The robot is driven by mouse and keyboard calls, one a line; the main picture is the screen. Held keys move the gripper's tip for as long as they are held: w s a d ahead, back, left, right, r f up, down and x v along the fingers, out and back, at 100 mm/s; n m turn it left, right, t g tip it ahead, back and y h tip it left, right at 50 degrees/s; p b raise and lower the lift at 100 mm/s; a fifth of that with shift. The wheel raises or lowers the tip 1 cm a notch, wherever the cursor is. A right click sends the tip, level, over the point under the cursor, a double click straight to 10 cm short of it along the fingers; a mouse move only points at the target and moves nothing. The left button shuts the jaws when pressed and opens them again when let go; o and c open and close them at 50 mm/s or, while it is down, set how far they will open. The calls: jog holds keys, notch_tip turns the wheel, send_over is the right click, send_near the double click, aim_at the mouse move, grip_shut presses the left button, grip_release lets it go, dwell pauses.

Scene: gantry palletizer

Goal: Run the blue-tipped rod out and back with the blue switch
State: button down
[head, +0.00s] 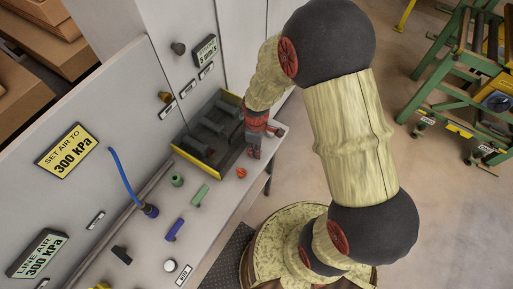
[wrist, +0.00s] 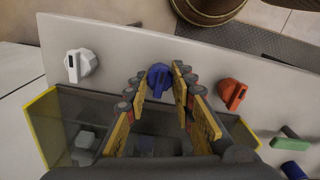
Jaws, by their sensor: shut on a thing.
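The blue switch (wrist: 158,83) is a small blue knob on the pale panel top, seen in the wrist view between my fingertips. My gripper (wrist: 160,74) is shut on it, with one finger on either side. In the head view my gripper (head: 254,150) reaches down to the panel top beside the dark tray, and it hides the blue switch there. I cannot pick out the blue-tipped rod for certain in either view.
A white knob (wrist: 83,66) and a red knob (wrist: 232,94) flank the blue switch. A yellow-edged dark tray (head: 178,150) adjoins my gripper. A green handle (head: 200,195), a blue handle (head: 174,229) and a blue hose (head: 122,176) stand further along the panel.

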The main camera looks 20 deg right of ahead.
dwell(0.3)
jog(key=c, duration=1.5)
grip_release()
notch_tip(320, 180, up, 12)
